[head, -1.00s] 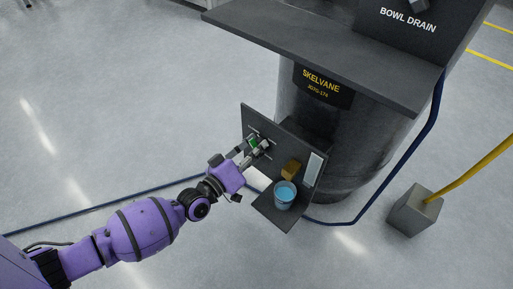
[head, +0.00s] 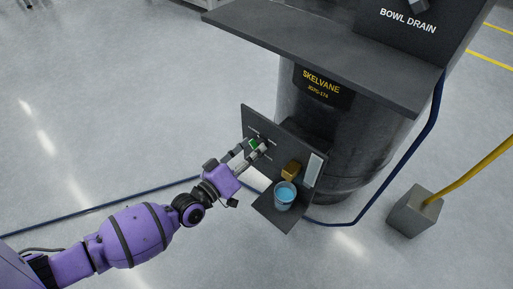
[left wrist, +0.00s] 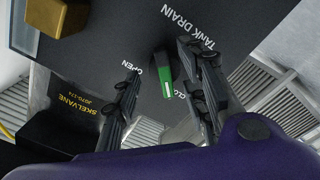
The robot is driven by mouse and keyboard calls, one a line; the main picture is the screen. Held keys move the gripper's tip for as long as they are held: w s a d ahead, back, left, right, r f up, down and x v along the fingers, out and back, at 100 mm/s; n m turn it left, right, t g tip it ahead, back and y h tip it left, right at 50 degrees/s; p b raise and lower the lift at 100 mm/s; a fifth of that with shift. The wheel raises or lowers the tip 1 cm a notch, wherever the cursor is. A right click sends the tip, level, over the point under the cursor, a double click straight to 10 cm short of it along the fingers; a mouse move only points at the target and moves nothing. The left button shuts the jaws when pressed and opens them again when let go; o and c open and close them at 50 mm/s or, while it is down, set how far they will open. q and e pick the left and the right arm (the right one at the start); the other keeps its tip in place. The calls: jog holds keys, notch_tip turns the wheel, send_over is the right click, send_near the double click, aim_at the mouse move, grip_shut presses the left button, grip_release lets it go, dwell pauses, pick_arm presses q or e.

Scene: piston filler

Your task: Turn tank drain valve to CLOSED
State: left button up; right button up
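The tank drain valve has a green handle (left wrist: 165,75) with a pale stripe, on a dark panel (left wrist: 100,25) lettered TANK DRAIN. In the left wrist view the striped end points down the picture, between the OPEN label and the partly hidden CLOSED label. It does not clearly line up with either. In the head view the handle (head: 254,145) is small and partly covered by my fingers. My left gripper (head: 253,156) is at the panel. Its fingers (left wrist: 163,108) are apart on either side of the handle; the right-hand one is close, and contact cannot be told. My right gripper is out of view.
A blue bucket (head: 284,194) stands on the shelf below the panel, near a brown-yellow block (head: 291,170). The dark tank (head: 340,130) is behind, under an overhanging ledge (head: 320,55). A blue hose lies on the floor. A grey box (head: 413,212) with a yellow pole stands right.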

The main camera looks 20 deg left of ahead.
pick_arm(q)
jog(key=v, duration=1)
jog(key=shift+s+r, duration=0.1)
